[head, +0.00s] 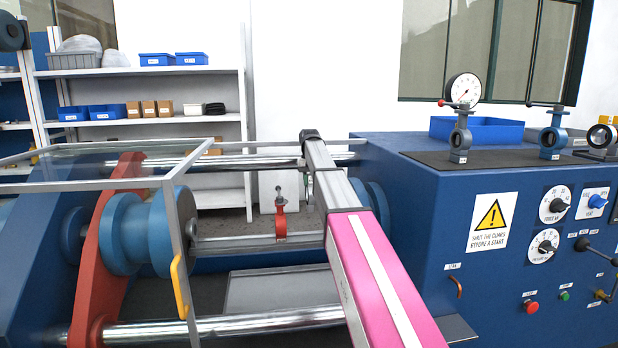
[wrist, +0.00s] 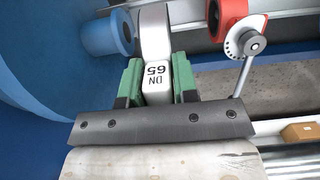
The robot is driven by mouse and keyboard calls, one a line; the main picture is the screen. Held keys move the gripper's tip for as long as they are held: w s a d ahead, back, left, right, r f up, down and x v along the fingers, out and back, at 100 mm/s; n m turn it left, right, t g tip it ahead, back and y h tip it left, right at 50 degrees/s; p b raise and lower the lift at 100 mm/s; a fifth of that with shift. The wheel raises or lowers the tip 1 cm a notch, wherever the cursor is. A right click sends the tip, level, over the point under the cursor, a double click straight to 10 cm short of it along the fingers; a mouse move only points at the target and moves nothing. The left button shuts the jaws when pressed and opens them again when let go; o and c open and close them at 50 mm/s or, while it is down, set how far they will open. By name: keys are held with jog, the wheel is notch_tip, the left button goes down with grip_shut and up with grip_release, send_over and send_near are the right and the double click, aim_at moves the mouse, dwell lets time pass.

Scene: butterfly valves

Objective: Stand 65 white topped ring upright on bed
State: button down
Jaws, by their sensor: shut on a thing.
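My gripper (wrist: 158,78) is shut on a white block marked "DN 65", with a green-padded finger on each side. The block belongs to the white topped ring (wrist: 154,32), whose white body runs on beyond the fingers; the rest of it is hidden. A flat grey plate (head: 278,291), perhaps the bed, lies low between the bench's steel bars. I cannot tell whether the ring touches anything.
A red valve with a lever (head: 281,222) stands on the bar left of my arm; it is close by in the wrist view (wrist: 230,18). Blue flanges flank the gap, one (head: 170,232) on the left. A clear guard frame (head: 178,245) and a blue cabinet (head: 425,210) enclose the space.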

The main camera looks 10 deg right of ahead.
aim_at(309, 202)
jog(key=w, duration=0.1)
jog(key=w+r, duration=0.1)
jog(key=shift+w+r, duration=0.1)
jog(key=shift+w, duration=0.2)
jog(key=shift+s+f, duration=0.1)
jog(key=shift+f, duration=7.9)
jog(key=c, duration=1.4)
grip_release()
